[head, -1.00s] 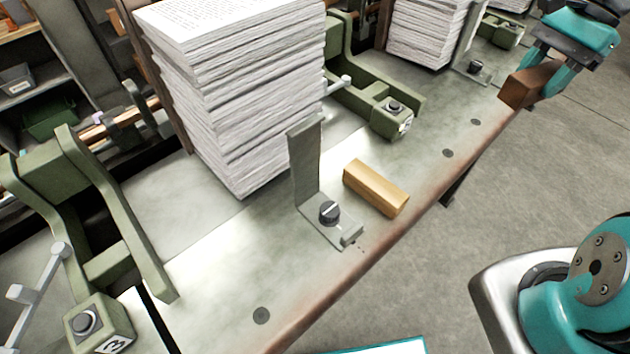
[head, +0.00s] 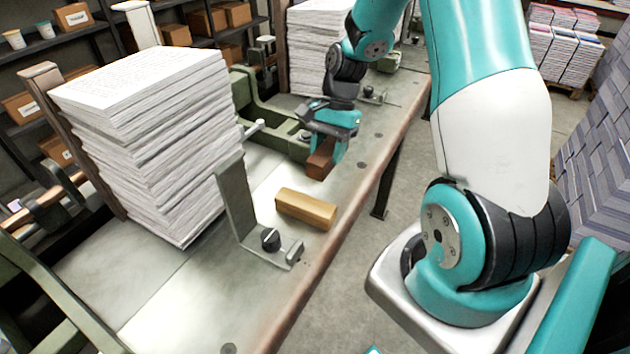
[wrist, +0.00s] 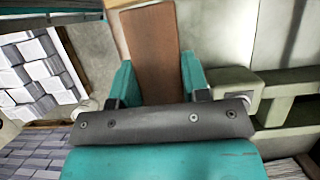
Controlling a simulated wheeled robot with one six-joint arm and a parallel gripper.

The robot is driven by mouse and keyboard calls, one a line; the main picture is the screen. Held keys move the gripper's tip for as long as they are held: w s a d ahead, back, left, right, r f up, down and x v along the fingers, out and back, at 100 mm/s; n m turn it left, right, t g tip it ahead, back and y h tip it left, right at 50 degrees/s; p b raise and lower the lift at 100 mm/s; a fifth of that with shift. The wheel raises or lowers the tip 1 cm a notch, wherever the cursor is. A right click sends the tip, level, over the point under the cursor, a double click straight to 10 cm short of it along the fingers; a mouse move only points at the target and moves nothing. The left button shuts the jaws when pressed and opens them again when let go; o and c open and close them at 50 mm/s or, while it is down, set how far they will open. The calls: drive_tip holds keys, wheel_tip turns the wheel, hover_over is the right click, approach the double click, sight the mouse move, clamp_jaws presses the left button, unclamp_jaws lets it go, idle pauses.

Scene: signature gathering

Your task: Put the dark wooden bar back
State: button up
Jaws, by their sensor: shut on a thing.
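The dark wooden bar (head: 321,158) is brown and block-shaped. My gripper (head: 327,146) is shut on it, with teal fingers on its two sides, over the far part of the metal bench (head: 345,198). The bar also shows in the wrist view (wrist: 152,62), between the two fingers (wrist: 156,84). I cannot tell whether the bar's underside touches the bench. A lighter wooden bar (head: 306,208) lies on the bench nearer to me, beside an upright metal bracket (head: 238,205) with a black knob.
A tall paper stack (head: 160,150) stands at the left, and another stack (head: 318,45) farther back. A green clamp frame (head: 262,112) stands close left of my gripper. The bench's front edge (head: 340,235) drops to open floor. Packed stacks (head: 605,165) stand at the right.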

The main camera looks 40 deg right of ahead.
wheel_tip(320, 180, down, 8)
drive_tip(key=shift+d+r+p, duration=0.1)
drive_tip(key=shift+r+p, duration=0.15)
drive_tip(key=shift+p, duration=0.2)
drive_tip(key=shift+f, duration=0.15)
drive_tip(key=o, duration=0.9)
